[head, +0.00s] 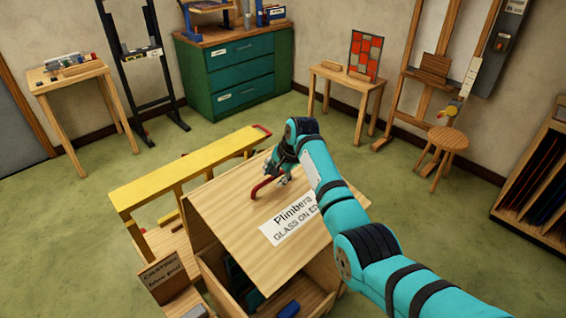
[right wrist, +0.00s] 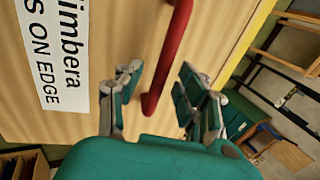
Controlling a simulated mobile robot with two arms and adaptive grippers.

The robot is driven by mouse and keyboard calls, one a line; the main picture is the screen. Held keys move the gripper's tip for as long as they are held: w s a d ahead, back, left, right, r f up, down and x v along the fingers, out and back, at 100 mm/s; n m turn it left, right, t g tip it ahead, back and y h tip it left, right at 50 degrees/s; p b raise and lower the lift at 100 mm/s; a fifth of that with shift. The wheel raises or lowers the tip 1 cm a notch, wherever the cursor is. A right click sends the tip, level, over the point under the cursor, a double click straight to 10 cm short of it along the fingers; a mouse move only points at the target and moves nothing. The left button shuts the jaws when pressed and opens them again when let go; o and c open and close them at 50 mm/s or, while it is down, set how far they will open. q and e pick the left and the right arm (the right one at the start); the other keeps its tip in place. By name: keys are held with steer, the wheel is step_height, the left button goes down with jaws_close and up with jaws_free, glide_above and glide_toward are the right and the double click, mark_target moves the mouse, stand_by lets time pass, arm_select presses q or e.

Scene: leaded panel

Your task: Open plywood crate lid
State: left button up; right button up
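The plywood crate (head: 316,296) stands at the bottom centre of the head view. Its lid (head: 225,215) is raised and tilted, with the dark interior visible below its near edge. The lid bears a white label (head: 288,226) and a red handle (head: 262,188). My right gripper (head: 281,178) is at the handle. In the right wrist view, the fingers of my right gripper (right wrist: 158,92) are spread, with the red handle (right wrist: 165,65) between them and gaps on both sides. The lid (right wrist: 110,35) fills much of that view. My left gripper is not in view.
A yellow-topped wooden stand (head: 185,172) is close behind the crate at left. A small sign (head: 163,275) stands at the crate's near left. A stool (head: 447,140) and a small table (head: 345,85) stand farther back. Green floor is clear between them.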

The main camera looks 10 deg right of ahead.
steer(key=v, duration=1)
